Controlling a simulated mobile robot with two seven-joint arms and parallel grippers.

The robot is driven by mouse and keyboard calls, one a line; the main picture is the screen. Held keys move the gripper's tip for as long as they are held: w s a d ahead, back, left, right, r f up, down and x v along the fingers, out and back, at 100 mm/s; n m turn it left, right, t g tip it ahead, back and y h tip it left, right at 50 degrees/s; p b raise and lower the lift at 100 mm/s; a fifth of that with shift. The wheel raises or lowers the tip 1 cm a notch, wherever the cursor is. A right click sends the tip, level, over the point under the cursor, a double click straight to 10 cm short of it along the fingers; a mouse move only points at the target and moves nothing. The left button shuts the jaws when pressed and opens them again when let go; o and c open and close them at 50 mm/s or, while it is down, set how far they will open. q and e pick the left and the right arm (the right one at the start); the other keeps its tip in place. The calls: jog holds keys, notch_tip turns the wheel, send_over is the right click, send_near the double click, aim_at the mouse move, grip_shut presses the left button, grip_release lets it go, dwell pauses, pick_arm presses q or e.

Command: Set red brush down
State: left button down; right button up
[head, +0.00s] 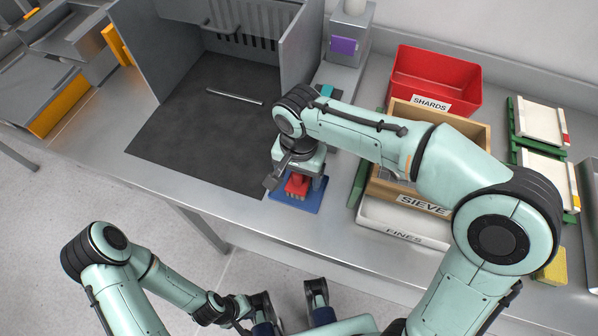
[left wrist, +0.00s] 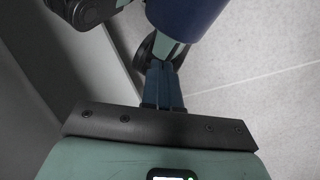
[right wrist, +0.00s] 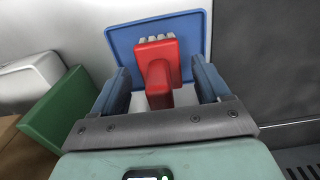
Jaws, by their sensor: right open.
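The red brush (head: 297,184) rests on a blue mat (head: 286,207) near the table's front edge. In the right wrist view the red brush (right wrist: 158,72) has its pale bristles toward the far side of the blue mat (right wrist: 118,38). My right gripper (right wrist: 163,76) is open, with one finger on each side of the brush and visible gaps between. In the head view the right gripper (head: 299,180) is low over the mat and partly hides the brush. My left gripper (left wrist: 163,86) is off the table, with its fingers together and nothing between them.
A dark mat (head: 195,125) with a thin metal rod (head: 234,97) lies to the left. To the right are a green piece (head: 358,186), the white fines tray (head: 385,225), the wooden sieve (head: 470,135) and the red shards bin (head: 435,75). A grey post stands behind.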

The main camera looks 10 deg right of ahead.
notch_tip(320, 180, up, 12)
jog(key=p, duration=0.2)
jog(key=shift+r+p, duration=0.2)
jog(key=shift+p, duration=0.2)
dwell(0.4)
